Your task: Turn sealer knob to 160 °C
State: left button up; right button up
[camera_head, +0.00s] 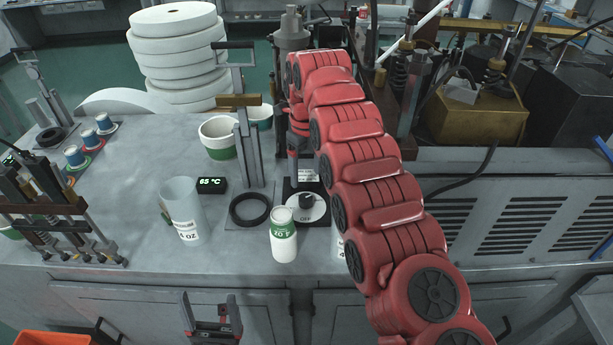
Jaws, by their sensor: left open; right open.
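The sealer knob (306,201) is black and sits on a white round dial (318,213) marked OFF, on a dark base right of the sealer. A small black display (211,185) to its left reads 65 °C in green. My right arm, red and segmented, reaches up from the lower right and bends over at the back. My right gripper (306,168) points down just above and behind the knob. It is open, partly hidden by the arm, and I cannot tell whether it touches the knob. My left gripper (212,310) is open and empty, in front of the counter's edge.
A black ring (250,209) lies below the upright sealer post (248,150). A green-and-white jar (283,236) stands in front of the dial, a clear cup (183,212) to the left. Stacked white rolls (177,60) stand behind. My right arm hides part of the counter.

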notch_tip(320, 180, up, 9)
jog(key=p, duration=0.7)
